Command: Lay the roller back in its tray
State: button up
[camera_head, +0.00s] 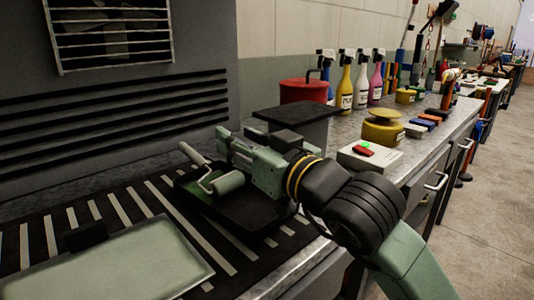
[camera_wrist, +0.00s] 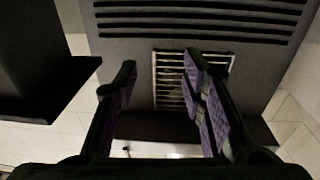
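The roller (camera_head: 228,183) has a grey-green sleeve, a wire frame and a light handle. Its sleeve appears to rest in the black tray (camera_head: 256,217), and its handle leans up over the tray's left side. My gripper (camera_head: 220,145) is just above and behind the roller, pointing left, apart from the handle as far as I can tell. In the wrist view my gripper (camera_wrist: 160,66) is open, its purple-padded fingers wide apart with nothing between them. The roller and tray do not show in the wrist view. My wrist hides the tray's right part.
A pale green panel (camera_head: 110,268) with a black block lies at front left on the striped mat (camera_head: 165,195). A dark raised plate (camera_head: 318,112) and a red can (camera_head: 303,92) stand behind my gripper. Spray bottles, a yellow pot (camera_head: 383,132) and a white box (camera_head: 386,160) are to the right.

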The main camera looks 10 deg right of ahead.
jog(key=b+v, duration=0.2)
jog(key=v, duration=0.9)
